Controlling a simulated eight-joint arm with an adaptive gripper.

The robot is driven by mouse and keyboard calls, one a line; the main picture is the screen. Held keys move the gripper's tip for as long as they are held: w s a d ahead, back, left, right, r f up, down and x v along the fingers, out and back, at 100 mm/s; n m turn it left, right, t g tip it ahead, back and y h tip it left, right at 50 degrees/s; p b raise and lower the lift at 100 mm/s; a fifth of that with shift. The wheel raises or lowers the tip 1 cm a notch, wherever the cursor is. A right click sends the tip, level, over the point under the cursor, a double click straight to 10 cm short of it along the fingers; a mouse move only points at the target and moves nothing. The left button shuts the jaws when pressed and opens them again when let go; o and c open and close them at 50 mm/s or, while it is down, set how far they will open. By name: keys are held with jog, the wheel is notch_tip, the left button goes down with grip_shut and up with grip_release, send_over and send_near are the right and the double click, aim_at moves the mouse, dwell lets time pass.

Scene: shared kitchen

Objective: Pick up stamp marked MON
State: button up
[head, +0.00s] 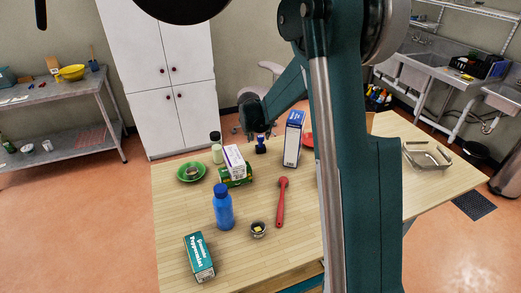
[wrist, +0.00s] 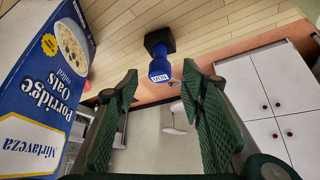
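The stamp is a blue-handled piece with a dark base and a small white label (wrist: 159,77); the lettering is too small to read surely. It stands on the wooden table, near the far edge, and shows in the head view as a small blue shape (head: 261,146) just below my gripper (head: 260,132). In the wrist view my gripper (wrist: 160,84) is open and empty, with its two green ribbed fingers apart. The stamp lies beyond the fingertips, roughly centred between them, and does not appear to be touched.
A tall blue porridge oats box (wrist: 45,85) stands close beside the stamp; it also shows in the head view (head: 293,140). A white box (head: 234,161) on a green box is on the other side. A blue bottle (head: 223,207) and a red utensil (head: 281,203) are nearer.

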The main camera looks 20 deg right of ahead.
aim_at(260, 137)
jog(key=shift+x, duration=2.6)
jog(key=shift+c, duration=0.5)
grip_shut()
jog(key=shift+r, duration=0.1)
jog(key=shift+r, duration=4.95)
